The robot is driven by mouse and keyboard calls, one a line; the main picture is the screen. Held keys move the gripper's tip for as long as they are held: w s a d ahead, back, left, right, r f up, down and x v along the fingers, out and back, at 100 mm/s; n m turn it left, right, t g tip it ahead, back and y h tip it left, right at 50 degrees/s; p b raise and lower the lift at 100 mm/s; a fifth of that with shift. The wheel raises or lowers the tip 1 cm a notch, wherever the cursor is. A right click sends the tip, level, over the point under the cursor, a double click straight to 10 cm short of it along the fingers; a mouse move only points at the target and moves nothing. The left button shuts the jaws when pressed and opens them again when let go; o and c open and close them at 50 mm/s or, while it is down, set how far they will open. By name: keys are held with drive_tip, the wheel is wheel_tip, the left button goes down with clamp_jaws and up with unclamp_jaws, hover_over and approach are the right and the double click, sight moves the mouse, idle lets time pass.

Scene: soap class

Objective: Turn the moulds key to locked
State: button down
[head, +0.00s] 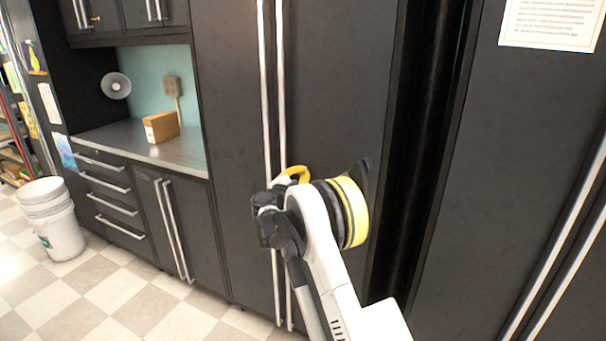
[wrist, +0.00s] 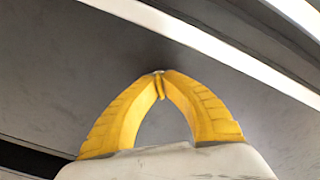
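My gripper (head: 296,173) is in front of the tall dark cabinet (head: 335,80), close to its long silver handles (head: 280,100). Only part of its yellow fingers shows in the head view, behind my wrist. In the wrist view the two yellow fingers (wrist: 160,78) come together at their tips, with no object clearly visible between them. A dark panel with long pale bars lies beyond the fingertips.
A counter (head: 125,133) with a cardboard box (head: 161,127) stands left, above drawers. White buckets (head: 58,230) stand on the checkered floor, which is open at lower left. Another dark cabinet with a paper notice (head: 552,20) is on the right.

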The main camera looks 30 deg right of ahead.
drive_tip(key=n, duration=0.5)
drive_tip(key=shift+n, duration=0.3)
drive_tip(key=n, duration=0.5)
drive_tip(key=shift+n, duration=0.3)
drive_tip(key=c, duration=1.6)
unclamp_jaws()
drive_tip(key=v, duration=1.2)
drive_tip(key=shift+r, duration=0.1)
